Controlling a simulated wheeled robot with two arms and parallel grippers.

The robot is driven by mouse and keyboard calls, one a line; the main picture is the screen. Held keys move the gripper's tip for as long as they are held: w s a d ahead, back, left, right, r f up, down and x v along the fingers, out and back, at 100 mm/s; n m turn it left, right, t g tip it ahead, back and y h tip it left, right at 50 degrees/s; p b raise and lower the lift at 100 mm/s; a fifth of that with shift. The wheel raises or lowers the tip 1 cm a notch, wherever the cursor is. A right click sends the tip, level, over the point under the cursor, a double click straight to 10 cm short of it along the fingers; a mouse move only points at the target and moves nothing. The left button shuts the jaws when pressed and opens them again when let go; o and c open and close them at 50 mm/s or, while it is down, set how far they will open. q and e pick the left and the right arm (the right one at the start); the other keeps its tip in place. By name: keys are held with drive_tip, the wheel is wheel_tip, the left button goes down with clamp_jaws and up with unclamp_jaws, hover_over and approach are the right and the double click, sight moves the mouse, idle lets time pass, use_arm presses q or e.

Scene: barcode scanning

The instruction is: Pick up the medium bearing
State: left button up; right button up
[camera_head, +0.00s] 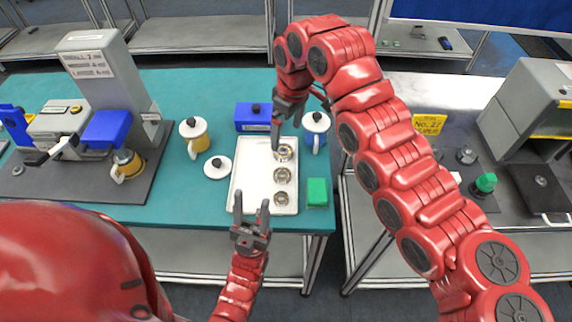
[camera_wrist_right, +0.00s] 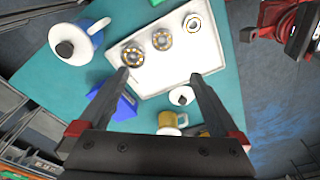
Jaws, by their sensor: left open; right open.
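Three ring-shaped metal bearings lie in a row on a white tray (camera_head: 250,178). The medium bearing (camera_head: 282,175) is the middle one; in the right wrist view it (camera_wrist_right: 162,39) lies ahead of the fingers. The large bearing (camera_head: 284,152) is at the far end and the small bearing (camera_head: 281,198) at the near end. My right gripper (camera_head: 277,143) is open and empty above the tray's far end, beside the large bearing; its fingers (camera_wrist_right: 158,77) are spread in the wrist view. My left gripper (camera_head: 252,202) is open and empty by the tray's near left corner.
A blue box (camera_head: 254,117) and a white-and-blue mug (camera_head: 315,130) stand behind the tray. A green block (camera_head: 317,191) is to its right. A yellow mug (camera_head: 195,138) and a white lid (camera_head: 217,167) are to its left. A grey machine (camera_head: 108,75) stands further left.

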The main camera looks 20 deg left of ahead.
drive_tip(key=p, duration=0.3)
hover_over(283, 170)
drive_tip(key=s, duration=0.1)
wheel_tip(283, 170, down, 11)
drive_tip(key=shift+s+d+f, duration=0.1)
drive_tip(key=shift+s+d, duration=0.05)
drive_tip(key=shift+f+p, duration=0.45)
drive_tip(key=shift+p, duration=0.2)
wheel_tip(283, 170, down, 4)
drive_tip(key=shift+s+d+r+p, duration=0.1)
drive_tip(key=shift+s+r+p, duration=0.05)
drive_tip(key=shift+p, duration=0.9)
drive_tip(key=shift+f, duration=0.45)
clamp_jaws()
drive_tip(key=shift+r, duration=0.2)
